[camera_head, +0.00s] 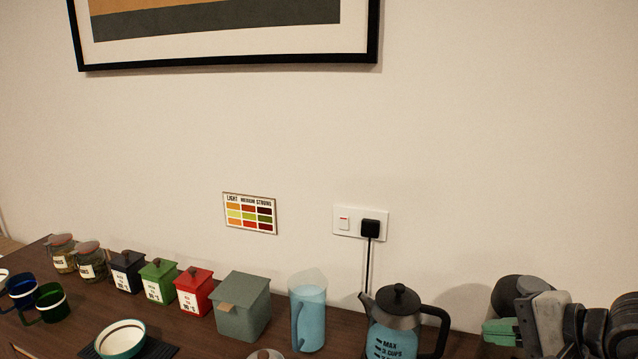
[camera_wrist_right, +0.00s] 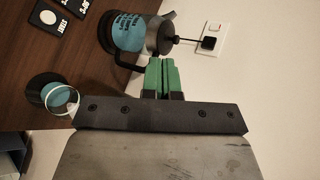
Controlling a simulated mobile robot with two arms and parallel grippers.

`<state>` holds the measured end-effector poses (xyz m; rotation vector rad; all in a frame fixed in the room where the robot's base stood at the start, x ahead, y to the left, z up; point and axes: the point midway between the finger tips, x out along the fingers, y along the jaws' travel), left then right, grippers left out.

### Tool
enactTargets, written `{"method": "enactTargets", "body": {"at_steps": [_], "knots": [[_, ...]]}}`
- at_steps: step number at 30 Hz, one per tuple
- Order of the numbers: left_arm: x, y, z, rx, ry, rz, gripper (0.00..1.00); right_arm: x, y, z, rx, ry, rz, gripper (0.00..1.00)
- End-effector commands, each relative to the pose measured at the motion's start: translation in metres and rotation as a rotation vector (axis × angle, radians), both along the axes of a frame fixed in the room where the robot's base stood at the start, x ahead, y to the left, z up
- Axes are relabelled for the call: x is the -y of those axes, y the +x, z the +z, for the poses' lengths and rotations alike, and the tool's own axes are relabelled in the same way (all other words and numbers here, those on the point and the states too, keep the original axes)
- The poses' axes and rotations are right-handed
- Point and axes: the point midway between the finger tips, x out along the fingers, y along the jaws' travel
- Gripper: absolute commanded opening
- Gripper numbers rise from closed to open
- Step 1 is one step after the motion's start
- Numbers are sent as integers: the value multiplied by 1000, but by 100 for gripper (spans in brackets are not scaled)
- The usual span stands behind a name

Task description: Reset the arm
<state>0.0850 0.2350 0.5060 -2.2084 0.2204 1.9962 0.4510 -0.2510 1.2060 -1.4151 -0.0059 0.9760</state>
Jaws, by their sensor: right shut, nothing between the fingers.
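My right gripper (camera_head: 499,332) is at the lower right of the head view, to the right of the kettle (camera_head: 394,326) and apart from its handle in that view. In the right wrist view its green fingers (camera_wrist_right: 161,76) are together with nothing between them. The kettle (camera_wrist_right: 136,32), blue with a dark top, spout and handle, stands just beyond the fingertips there. My left gripper is not in view.
A blue pitcher (camera_head: 309,318), a grey-green box (camera_head: 242,307), red (camera_head: 194,291), green (camera_head: 159,281) and black (camera_head: 127,271) canisters line the wooden counter. A bowl (camera_head: 120,339) and cups (camera_head: 50,301) stand in front. A plugged socket (camera_head: 361,223) is on the wall.

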Motion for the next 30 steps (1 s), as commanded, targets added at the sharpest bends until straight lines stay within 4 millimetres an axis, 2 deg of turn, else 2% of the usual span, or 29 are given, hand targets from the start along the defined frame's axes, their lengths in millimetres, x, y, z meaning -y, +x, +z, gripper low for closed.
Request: {"method": "enactTargets", "body": {"at_steps": [3, 5, 6, 9, 12, 15, 17, 20, 21, 22, 24, 27, 30], "knots": [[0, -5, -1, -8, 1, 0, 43, -41, -11, 1, -79, 357, 38, 0], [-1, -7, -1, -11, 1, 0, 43, -59, -18, 8, -142, 592, 45, 0], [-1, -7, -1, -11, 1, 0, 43, -68, -22, 14, -194, 765, 41, 0], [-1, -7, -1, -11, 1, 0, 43, -76, -26, 31, -338, 1208, 0, 0], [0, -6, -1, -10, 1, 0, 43, -64, -24, 38, -494, 1645, -84, 0], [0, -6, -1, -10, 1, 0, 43, -39, -16, 27, -651, 2079, -217, 0], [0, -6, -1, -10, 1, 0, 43, -23, -13, 11, -740, 2332, -320, 0], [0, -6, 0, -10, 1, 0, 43, 4, -13, -33, -865, 2747, -544, 0], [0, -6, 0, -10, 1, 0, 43, 12, -16, -55, -903, 2905, -653, 0], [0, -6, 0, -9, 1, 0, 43, 16, -21, -73, 867, -2826, 696, 0], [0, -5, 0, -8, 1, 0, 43, 22, -35, -118, 735, -2521, 757, 0], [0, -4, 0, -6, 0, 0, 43, 19, -65, -173, 555, -2148, 824, 0], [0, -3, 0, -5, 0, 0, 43, 7, -98, -214, 408, -1859, 871, 0]]}}
